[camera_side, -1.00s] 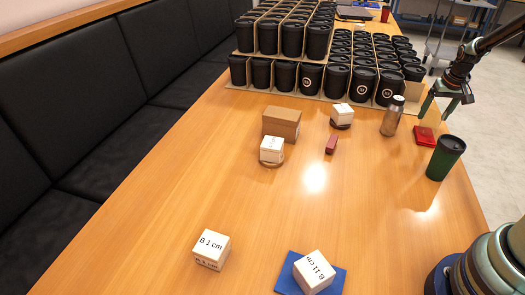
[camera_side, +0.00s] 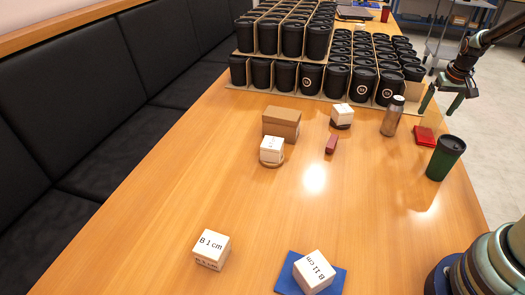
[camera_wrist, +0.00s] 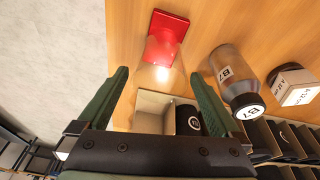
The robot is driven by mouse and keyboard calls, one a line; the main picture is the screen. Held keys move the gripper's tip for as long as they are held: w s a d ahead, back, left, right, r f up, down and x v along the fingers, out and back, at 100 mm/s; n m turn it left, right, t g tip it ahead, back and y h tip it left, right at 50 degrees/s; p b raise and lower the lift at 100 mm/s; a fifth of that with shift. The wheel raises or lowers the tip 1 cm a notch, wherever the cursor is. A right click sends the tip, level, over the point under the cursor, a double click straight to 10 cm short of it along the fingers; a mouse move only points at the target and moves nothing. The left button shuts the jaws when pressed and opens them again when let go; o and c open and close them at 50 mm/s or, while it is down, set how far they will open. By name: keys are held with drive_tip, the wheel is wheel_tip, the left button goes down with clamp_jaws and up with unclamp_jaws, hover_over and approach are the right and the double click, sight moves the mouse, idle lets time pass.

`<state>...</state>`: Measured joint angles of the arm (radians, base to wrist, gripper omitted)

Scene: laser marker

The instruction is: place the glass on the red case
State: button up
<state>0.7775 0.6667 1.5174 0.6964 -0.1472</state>
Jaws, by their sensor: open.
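The red case (camera_side: 424,136) lies flat near the right edge of the table. In the wrist view it is at the top (camera_wrist: 172,24). A clear glass (camera_wrist: 160,58) shows faintly in the wrist view; its base end overlaps the case and it appears to stand upright on it. I cannot clearly make out the glass in the side view. My gripper (camera_side: 441,104) is open and above the table's right edge, apart from the case. In the wrist view its two green fingers (camera_wrist: 159,75) are spread wide, with nothing held between them.
Rows of black cups (camera_side: 337,80) fill the back. White boxes, a cardboard box (camera_side: 281,123) and a blue mat (camera_side: 288,277) are farther away.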

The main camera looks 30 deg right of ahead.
drive_tip(key=v, duration=0.9)
drive_tip(key=shift+a+r, duration=0.15)
drive_tip(key=shift+r, duration=0.15)
drive_tip(key=w+a+r+n+t, duration=0.15)
drive_tip(key=a+r, duration=0.35)
drive_tip(key=a, duration=0.7)
drive_tip(key=s+a+n+t+y, duration=0.1)
drive_tip(key=s+a, duration=0.3)
drive_tip(key=a, duration=0.8)
drive_tip(key=s+a+r+n+t+y, duration=0.1)
drive_tip(key=s+a+n, duration=0.3)
drive_tip(key=a, duration=0.7)
drive_tip(key=shift+s+a+r+n, duration=0.3)
drive_tip(key=shift+s+a+n, duration=0.05)
drive_tip(key=shift+s, duration=0.35)
